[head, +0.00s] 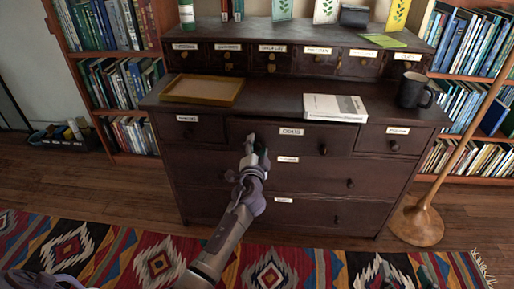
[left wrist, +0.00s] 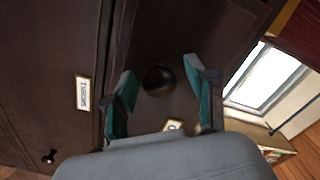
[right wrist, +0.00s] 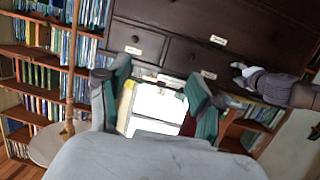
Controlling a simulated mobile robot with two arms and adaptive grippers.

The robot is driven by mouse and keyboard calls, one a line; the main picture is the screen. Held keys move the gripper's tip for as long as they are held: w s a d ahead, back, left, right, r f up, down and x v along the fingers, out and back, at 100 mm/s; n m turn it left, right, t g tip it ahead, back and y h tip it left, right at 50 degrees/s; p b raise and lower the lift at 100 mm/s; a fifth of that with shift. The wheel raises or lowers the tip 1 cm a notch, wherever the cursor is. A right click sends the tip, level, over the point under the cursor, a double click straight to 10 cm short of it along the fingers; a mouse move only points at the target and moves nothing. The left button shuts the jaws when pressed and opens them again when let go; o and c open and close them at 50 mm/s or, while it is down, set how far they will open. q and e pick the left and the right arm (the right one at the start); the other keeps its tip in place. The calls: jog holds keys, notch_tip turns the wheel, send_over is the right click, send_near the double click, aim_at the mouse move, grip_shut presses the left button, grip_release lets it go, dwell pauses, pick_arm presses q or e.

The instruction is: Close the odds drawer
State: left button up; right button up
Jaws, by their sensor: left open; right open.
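The odds drawer (head: 305,142) is the wide middle drawer in the top row of a dark wooden dresser, with a white label. Its front stands slightly forward of the drawers beside it. Its right knob (head: 323,149) is clear. My left gripper (head: 254,148) is at the left part of this drawer front, hiding the other knob in the head view. In the left wrist view a round dark knob (left wrist: 158,80) sits between the open left fingers; contact cannot be told. My right gripper (right wrist: 158,80) is open and empty, away from the dresser.
On the dresser top are a yellow tray (head: 203,90), a white book (head: 335,108) and a dark mug (head: 414,91). Small labelled drawers line the back. Bookshelves flank the dresser. A wooden stand (head: 417,226) is at the right. A patterned rug (head: 160,262) lies in front.

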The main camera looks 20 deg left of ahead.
aim_at(258, 140)
pick_arm(q)
grip_shut()
dwell(0.3)
jog(key=b+x, duration=0.2)
jog(key=x, duration=0.2)
jog(key=shift+w, duration=0.1)
jog(key=shift+a+r, duration=0.1)
jog(key=shift+r, duration=0.05)
pick_arm(e)
notch_tip(258, 140, up, 10)
jog(key=a+t+y, duration=0.1)
jog(key=t+y, duration=0.1)
jog(key=t, duration=0.4)
jog(key=shift+w+a+f, duration=0.15)
jog(key=shift+a+f, duration=0.1)
pick_arm(q)
jog(key=shift+r, duration=0.1)
